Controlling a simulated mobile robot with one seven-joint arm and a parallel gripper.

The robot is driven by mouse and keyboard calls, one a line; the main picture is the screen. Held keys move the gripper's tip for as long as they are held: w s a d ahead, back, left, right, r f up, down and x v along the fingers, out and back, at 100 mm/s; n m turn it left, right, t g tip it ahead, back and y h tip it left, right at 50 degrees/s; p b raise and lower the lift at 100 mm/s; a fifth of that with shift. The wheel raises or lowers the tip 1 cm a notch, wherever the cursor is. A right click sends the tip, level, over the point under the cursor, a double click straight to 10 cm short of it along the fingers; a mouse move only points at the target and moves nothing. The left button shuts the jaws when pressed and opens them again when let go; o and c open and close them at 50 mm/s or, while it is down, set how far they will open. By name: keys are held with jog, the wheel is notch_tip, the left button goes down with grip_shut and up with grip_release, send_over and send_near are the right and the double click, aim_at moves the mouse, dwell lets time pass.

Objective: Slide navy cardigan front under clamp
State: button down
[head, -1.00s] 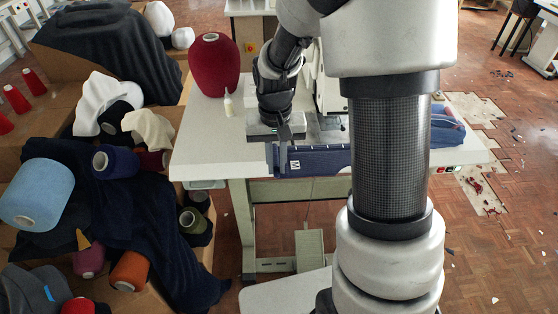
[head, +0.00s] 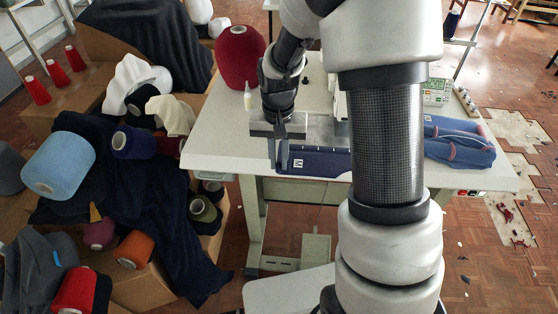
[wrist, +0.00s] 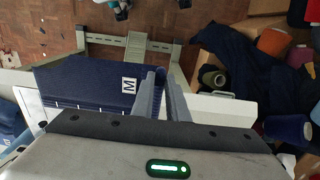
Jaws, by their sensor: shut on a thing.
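The navy cardigan front (head: 328,162) lies flat along the front edge of the white work table, with a white M label near its left end. My gripper (head: 279,158) points down at that left end and is shut on its edge. In the wrist view the navy cardigan front (wrist: 75,85) extends left from my fingers (wrist: 163,88), with a bit of navy cloth between them. Part of the pale buttonhole machine (head: 341,104) shows behind my arm. The clamp is not clearly visible; my arm covers much of that area.
A dark red yarn cone (head: 235,57) and a small bottle (head: 248,96) stand on the table (head: 215,140), left of my gripper. Folded blue garments (head: 460,145) lie at its right. Boxes with cloth and several cones crowd the left floor. A pedal (head: 315,248) stands below.

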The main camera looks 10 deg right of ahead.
jog(key=shift+w+d+f, duration=0.1)
jog(key=shift+w+d, duration=0.05)
jog(key=shift+w, duration=0.3)
jog(key=shift+w+d+f, duration=0.1)
jog(key=shift+w+d, duration=0.05)
jog(key=shift+w, duration=0.3)
jog(key=shift+w+d+f+p, duration=0.15)
jog(key=shift+w+d, duration=0.25)
jog(key=shift+w, duration=0.8)
jog(key=shift+w+d+r+p, duration=0.15)
jog(key=shift+w+d, duration=0.25)
jog(key=shift+w, duration=0.75)
jog(key=shift+w+d+f+p, duration=0.15)
jog(key=shift+w+d, duration=0.25)
jog(key=shift+w, duration=0.8)
jog(key=c, duration=1.7)
grip_release()
jog(key=shift+o, duration=0.2)
notch_tip(320, 180, up, 17)
jog(key=shift+p, duration=0.45)
